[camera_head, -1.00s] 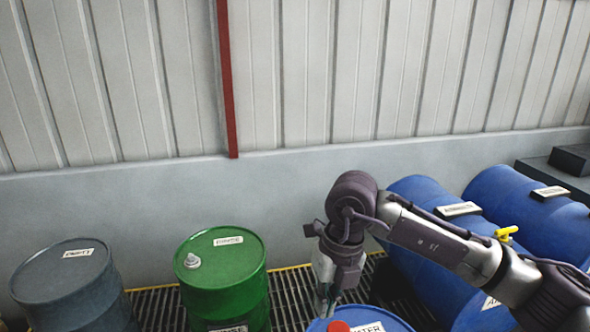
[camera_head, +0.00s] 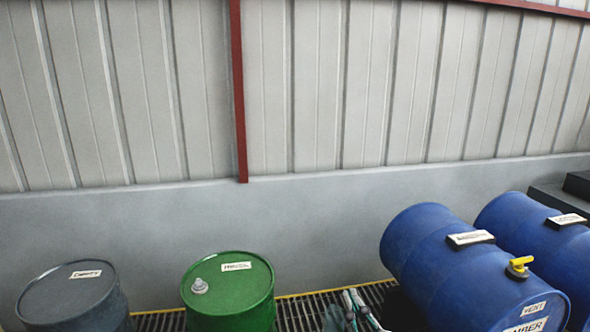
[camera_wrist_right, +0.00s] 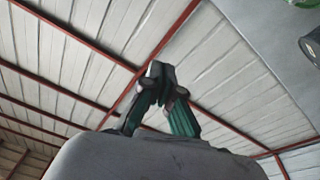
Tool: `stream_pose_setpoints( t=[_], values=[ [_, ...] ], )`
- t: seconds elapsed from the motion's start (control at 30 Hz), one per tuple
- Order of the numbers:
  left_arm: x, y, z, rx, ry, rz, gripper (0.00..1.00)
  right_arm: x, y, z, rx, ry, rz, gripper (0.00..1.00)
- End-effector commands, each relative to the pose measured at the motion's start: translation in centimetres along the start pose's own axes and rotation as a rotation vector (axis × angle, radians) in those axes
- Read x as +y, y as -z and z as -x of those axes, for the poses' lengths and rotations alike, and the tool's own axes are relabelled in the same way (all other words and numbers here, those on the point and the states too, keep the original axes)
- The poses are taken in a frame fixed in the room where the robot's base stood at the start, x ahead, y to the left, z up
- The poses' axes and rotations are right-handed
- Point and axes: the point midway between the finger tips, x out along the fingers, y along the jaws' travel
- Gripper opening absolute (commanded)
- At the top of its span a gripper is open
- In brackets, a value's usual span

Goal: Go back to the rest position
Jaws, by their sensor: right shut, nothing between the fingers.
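My right gripper (camera_head: 352,297) shows only by its fingertips at the bottom edge of the head view, pointing up in front of the floor grating. In the right wrist view its fingers (camera_wrist_right: 157,72) meet at the tips with nothing held between them, against the metal wall panels and red beams. The rest of my right arm is below the head view. My left gripper is in neither view.
A grey drum (camera_head: 75,300) and a green drum (camera_head: 228,295) stand at the left. Two blue drums, a nearer one (camera_head: 430,250) with a yellow valve (camera_head: 519,267) and a farther one (camera_head: 520,225), lie at the right. Grating (camera_head: 300,307) shows between them.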

Motion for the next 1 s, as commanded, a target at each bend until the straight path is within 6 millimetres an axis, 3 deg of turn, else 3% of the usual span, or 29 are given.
stream_pose_setpoints(
  t=[0.03,0.1,0.2,0.3,0.5,0.77,0.8,1.0],
  values=[
    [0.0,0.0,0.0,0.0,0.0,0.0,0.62,0.5,-3.3,1.5,-0.134,-0.018,-0.038,0.0],
    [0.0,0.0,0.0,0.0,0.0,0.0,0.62,0.9,-7.6,4.0,-0.319,-0.033,-0.081,0.0],
    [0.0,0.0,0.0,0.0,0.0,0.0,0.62,0.8,-13.0,8.5,-0.575,-0.03,-0.134,0.0],
    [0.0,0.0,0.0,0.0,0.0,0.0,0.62,0.1,-16.9,13.5,-0.8,-0.006,-0.177,0.0],
    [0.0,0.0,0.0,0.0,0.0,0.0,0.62,-1.3,-20.8,21.7,-1.115,0.062,-0.231,0.0],
    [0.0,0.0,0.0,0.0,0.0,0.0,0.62,-2.9,-22.2,30.5,-1.407,0.167,-0.282,0.0],
    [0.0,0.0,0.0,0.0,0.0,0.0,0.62,-3.2,-22.8,31.1,-1.433,0.179,-0.284,0.0],
    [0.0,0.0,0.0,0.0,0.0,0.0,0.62,-5.2,-28.6,30.4,-1.447,0.184,-0.281,0.0]
  ],
)
